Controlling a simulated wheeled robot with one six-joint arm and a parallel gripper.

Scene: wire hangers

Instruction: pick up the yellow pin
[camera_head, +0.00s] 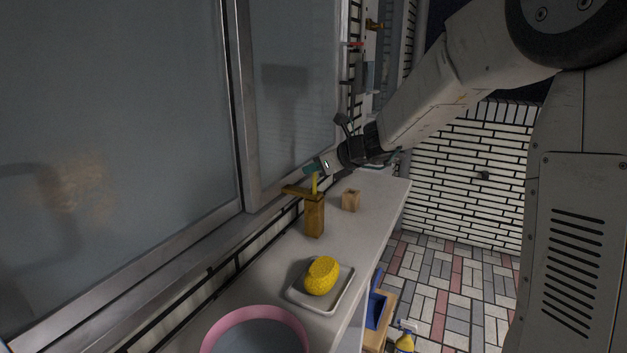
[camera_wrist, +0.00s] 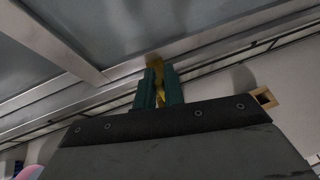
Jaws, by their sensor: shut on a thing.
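The yellow pin (camera_head: 315,184) is a thin upright stick below my gripper's fingertips. Its lower end meets the wooden stand (camera_head: 314,217) in the picture; I cannot tell whether it still touches it. My gripper (camera_head: 312,168) has teal fingers and reaches in from the right above the stand. In the wrist view, my gripper (camera_wrist: 159,82) is shut on the yellow pin (camera_wrist: 160,95), which shows in the narrow gap between the fingers. The fingers hide part of the pin.
A small wooden block (camera_head: 351,200) stands right of the stand. A yellow sponge (camera_head: 322,276) lies in a pale dish (camera_head: 333,303) nearer on the white shelf (camera_head: 375,218). A pink-rimmed bowl (camera_head: 218,326) is in front. A metal-framed glass panel (camera_head: 120,130) borders the left.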

